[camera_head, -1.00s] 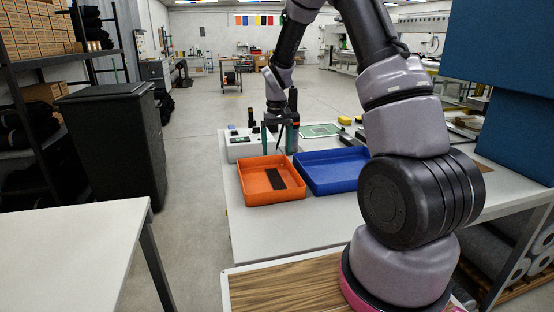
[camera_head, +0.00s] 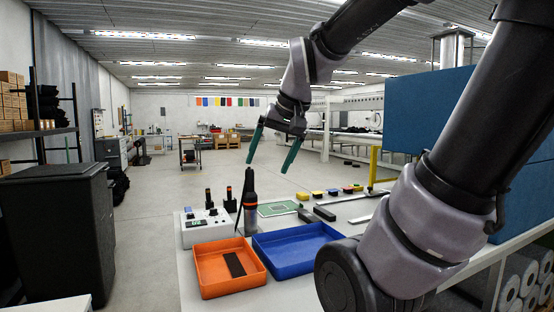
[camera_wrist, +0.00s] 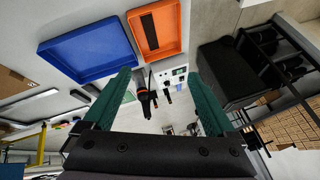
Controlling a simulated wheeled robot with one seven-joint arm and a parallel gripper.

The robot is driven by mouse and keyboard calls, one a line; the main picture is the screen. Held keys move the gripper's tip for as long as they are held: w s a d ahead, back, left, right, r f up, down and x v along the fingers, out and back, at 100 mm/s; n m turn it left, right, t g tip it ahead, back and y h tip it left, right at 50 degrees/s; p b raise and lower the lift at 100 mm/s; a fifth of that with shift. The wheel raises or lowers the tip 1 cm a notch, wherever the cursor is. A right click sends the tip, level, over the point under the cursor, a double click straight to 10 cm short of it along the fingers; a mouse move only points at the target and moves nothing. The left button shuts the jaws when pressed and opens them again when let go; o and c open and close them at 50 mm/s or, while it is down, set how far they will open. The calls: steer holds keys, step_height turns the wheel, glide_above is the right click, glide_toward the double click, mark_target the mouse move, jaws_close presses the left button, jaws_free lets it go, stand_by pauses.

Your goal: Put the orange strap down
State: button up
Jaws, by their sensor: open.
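My gripper (camera_head: 271,150) has green fingers spread wide apart and holds nothing. It is in the air above the back of the workbench. Below it, a dark upright tool (camera_head: 250,212) with an orange band stands behind the trays. The wrist view shows the tool (camera_wrist: 146,100) between and beyond my open fingers (camera_wrist: 161,90), apart from them. I make out no separate orange strap; the orange band on the tool is the only strap-like orange part. An orange tray (camera_head: 206,284) holds a flat black strip (camera_head: 234,264). A blue tray (camera_head: 297,266) beside it is empty.
A white control box (camera_head: 194,232) stands left of the tool. A green board (camera_head: 277,209), small coloured blocks (camera_head: 317,194) and dark bars (camera_head: 324,213) lie to the right. A blue panel (camera_head: 430,110) rises at the right. A black bin (camera_head: 60,230) stands at the left.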

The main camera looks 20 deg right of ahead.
steer(key=shift+m+t, duration=0.3)
steer(key=shift+t, duration=0.2)
steer(key=s, duration=0.4)
steer(key=shift+s+r, duration=0.15)
steer(key=shift+r, duration=0.1)
